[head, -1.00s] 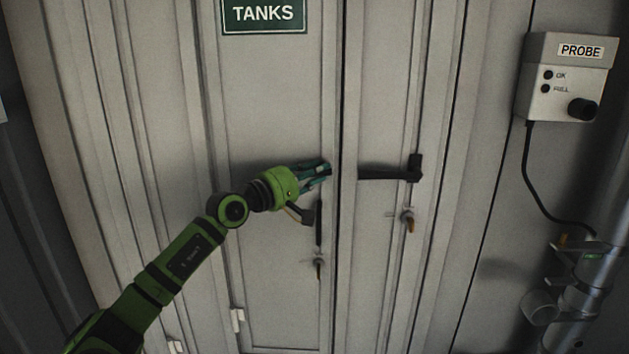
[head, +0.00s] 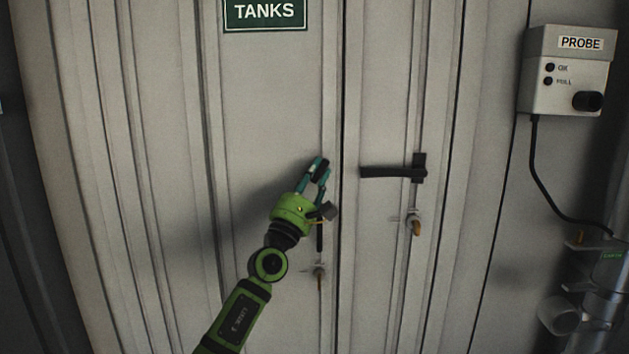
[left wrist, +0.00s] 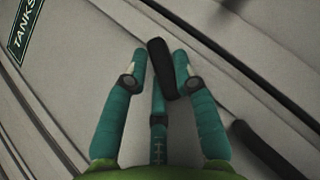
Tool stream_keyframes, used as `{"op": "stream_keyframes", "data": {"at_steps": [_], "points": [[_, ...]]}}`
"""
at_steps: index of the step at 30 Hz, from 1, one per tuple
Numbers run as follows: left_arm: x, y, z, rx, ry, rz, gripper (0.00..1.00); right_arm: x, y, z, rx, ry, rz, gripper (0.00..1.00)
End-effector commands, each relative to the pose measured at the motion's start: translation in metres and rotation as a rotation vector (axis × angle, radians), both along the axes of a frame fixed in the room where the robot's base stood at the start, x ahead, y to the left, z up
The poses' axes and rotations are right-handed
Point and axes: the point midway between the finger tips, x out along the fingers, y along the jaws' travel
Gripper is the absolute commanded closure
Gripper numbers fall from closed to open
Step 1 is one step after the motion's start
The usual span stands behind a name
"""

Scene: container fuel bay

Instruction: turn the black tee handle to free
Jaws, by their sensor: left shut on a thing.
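The black tee handle (head: 320,169) is on the left door, at the seam between the two doors. My left gripper (head: 318,174) is shut on it, its teal fingers on either side and pointing up. In the left wrist view the black bar (left wrist: 161,68) lies between the two fingertips (left wrist: 160,70), tilted a little. The handle's pivot is mostly hidden by my gripper. My right gripper is in neither view.
A second black handle (head: 393,172) lies level on the right door. Small brass-coloured latches hang below, at right (head: 415,224) and left (head: 319,274). A probe box (head: 567,72) with a cable is on the right wall. A TANKS sign (head: 264,12) is above.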

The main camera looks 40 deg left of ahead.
Motion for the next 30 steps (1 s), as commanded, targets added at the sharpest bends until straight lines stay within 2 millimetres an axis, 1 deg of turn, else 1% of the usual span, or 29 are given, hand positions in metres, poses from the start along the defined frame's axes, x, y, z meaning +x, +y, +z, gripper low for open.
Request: {"op": "stream_keyframes", "data": {"at_steps": [1,9,15,22,30], "points": [[0.000,-0.001,-0.003,-0.044,-0.029,0.001,1.00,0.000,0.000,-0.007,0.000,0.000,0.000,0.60],[0.001,-0.002,-0.005,-0.245,-0.154,0.001,1.00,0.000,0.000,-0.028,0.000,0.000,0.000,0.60],[0.001,-0.002,-0.005,-0.360,-0.225,0.002,1.00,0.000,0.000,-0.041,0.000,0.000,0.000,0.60],[0.002,-0.003,-0.004,-0.441,-0.275,0.002,1.00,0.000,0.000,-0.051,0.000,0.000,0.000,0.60],[0.001,-0.003,-0.002,-0.476,-0.297,0.003,1.00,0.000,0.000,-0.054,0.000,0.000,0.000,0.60]]}}
